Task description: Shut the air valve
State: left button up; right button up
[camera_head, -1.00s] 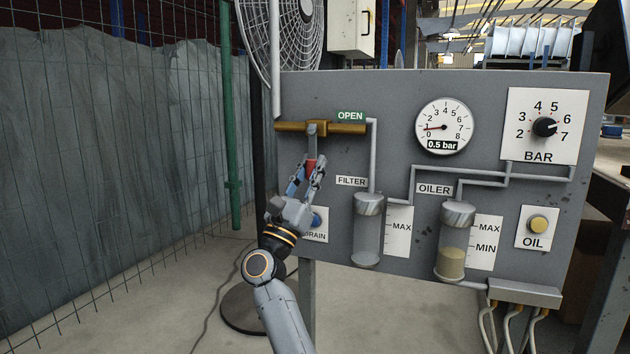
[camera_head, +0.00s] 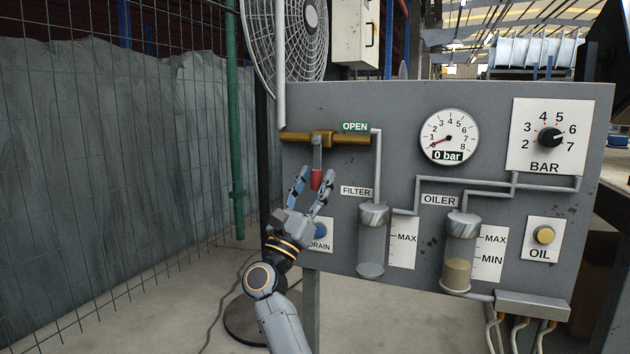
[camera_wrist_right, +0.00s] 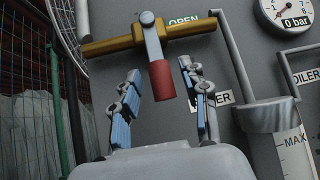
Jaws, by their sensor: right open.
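The air valve (camera_head: 321,139) sits on a brass pipe at the panel's upper left, beside a green OPEN label (camera_head: 355,127). Its grey lever with a red grip (camera_head: 317,179) hangs straight down, across the pipe. The red grip also shows in the right wrist view (camera_wrist_right: 162,80). My right gripper (camera_head: 314,183) is open just below and around the end of the red grip. In the wrist view its fingers stand apart on either side, with gaps to the grip. The gauge (camera_head: 449,137) reads 0 bar. My left gripper is not in view.
The grey panel (camera_head: 410,110) carries a filter bowl (camera_head: 372,245), an oiler bowl (camera_head: 459,250), a BAR knob (camera_head: 549,138), a yellow OIL button (camera_head: 544,235) and a blue DRAIN knob (camera_head: 320,230). A wire fence (camera_head: 120,150) stands at left.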

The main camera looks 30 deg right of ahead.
jog(key=v, duration=1.1)
jog(key=shift+a+f, duration=0.2)
jog(key=shift+s, duration=0.1)
